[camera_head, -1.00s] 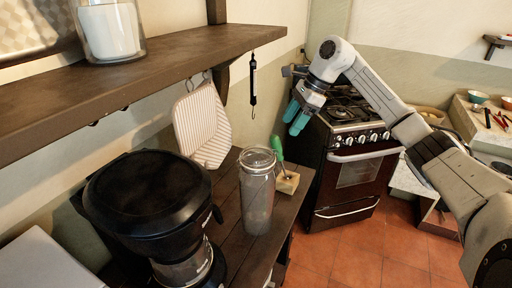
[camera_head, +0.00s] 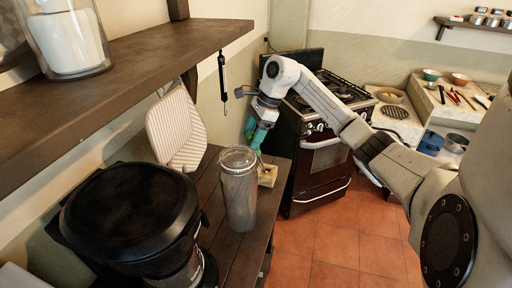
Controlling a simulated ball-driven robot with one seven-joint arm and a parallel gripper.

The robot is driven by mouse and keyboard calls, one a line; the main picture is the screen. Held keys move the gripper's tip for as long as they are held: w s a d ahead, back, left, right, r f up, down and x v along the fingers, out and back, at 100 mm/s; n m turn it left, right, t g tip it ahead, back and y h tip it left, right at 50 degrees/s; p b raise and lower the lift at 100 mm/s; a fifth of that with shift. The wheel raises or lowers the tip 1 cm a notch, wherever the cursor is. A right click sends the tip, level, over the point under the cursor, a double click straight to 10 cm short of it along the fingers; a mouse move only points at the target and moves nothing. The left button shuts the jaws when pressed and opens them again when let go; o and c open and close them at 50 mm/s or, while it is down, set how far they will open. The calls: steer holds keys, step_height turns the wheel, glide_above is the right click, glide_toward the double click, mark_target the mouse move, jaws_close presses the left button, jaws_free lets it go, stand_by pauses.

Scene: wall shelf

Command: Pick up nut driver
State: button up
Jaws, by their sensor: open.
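The nut driver, a green-handled tool in a small wooden block (camera_head: 267,175), is now mostly hidden by my gripper and hard to tell from its teal fingers. The block sits on the dark wooden counter, just behind and right of a tall glass jar (camera_head: 239,190). My gripper (camera_head: 256,136) points down directly above the block, at the height of the tool's handle. Its jaws are open. I cannot tell whether the handle is between the fingers.
A black coffee machine (camera_head: 130,215) fills the near left of the counter (camera_head: 237,249). A wooden shelf (camera_head: 130,65) with a glass canister (camera_head: 66,38) overhangs the left. A striped board (camera_head: 176,130) leans at the wall. A stove (camera_head: 318,160) stands behind.

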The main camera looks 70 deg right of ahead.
mark_target(259, 157)
steer(key=shift+p+x, duration=0.35)
steer(key=shift+x, duration=1.2)
steer(key=shift+s, duration=0.15)
steer(key=c, duration=1.1)
